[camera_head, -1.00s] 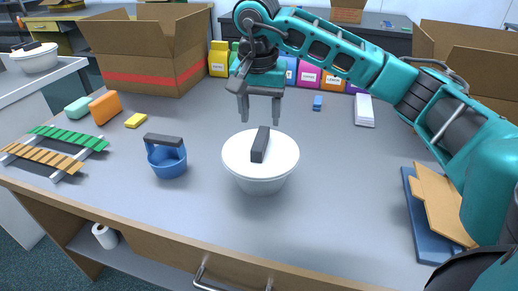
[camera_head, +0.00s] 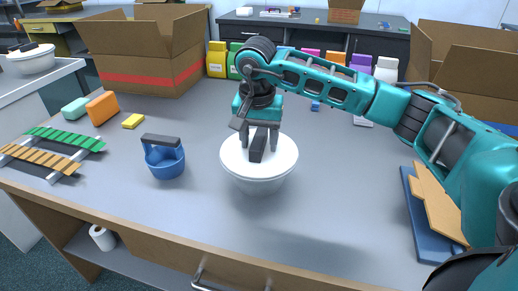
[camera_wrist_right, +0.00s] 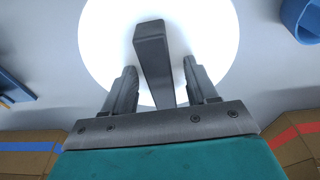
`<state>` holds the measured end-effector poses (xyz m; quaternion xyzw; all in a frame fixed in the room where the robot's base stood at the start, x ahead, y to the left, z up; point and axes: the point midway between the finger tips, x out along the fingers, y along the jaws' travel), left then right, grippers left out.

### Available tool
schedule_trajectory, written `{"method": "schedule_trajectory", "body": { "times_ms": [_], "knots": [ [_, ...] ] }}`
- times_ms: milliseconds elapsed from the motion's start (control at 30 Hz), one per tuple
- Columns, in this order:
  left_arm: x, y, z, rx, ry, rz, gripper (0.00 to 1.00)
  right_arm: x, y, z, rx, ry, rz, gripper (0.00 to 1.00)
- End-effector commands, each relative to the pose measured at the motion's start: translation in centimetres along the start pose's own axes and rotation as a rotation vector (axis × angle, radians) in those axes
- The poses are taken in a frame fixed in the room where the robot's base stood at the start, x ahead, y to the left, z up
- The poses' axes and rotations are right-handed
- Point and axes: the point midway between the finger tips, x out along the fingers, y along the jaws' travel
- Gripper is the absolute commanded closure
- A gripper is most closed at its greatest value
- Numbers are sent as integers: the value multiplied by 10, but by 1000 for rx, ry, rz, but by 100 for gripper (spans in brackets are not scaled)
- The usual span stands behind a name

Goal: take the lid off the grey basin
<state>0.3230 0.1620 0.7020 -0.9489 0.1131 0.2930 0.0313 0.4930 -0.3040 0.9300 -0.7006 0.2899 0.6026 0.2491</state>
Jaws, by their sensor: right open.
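The grey basin (camera_head: 258,186) stands upright on the table, covered by a round white lid (camera_head: 284,156) with a dark bar handle (camera_head: 257,147). My right gripper (camera_head: 261,145) is just over the lid, pointing down, with its fingers open on either side of the handle. In the right wrist view the handle (camera_wrist_right: 152,55) stands between the two fingers (camera_wrist_right: 160,85), with a gap on both sides. Whether the fingertips touch the lid (camera_wrist_right: 215,35) cannot be told. My left gripper is not in view.
A blue container with a dark handle (camera_head: 164,158) stands left of the basin. Wooden boards (camera_head: 436,205) on a blue panel lie at the right. A large cardboard box (camera_head: 140,55) stands at the back left.

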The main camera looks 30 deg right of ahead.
Motion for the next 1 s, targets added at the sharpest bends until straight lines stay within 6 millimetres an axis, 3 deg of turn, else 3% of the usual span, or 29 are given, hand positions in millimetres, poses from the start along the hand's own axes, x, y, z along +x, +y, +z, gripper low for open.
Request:
{"method": "schedule_trajectory", "body": {
  "times_ms": [167, 767, 1000],
  "knots": [
    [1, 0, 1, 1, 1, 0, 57, 1, 0, 0, 0, 0, 0, 43],
    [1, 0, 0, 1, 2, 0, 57, 1, 0, 0, 1, 0, 1, 98],
    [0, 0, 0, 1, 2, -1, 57, 0, 0, 0, 1, 0, 1, 98]
  ]
}}
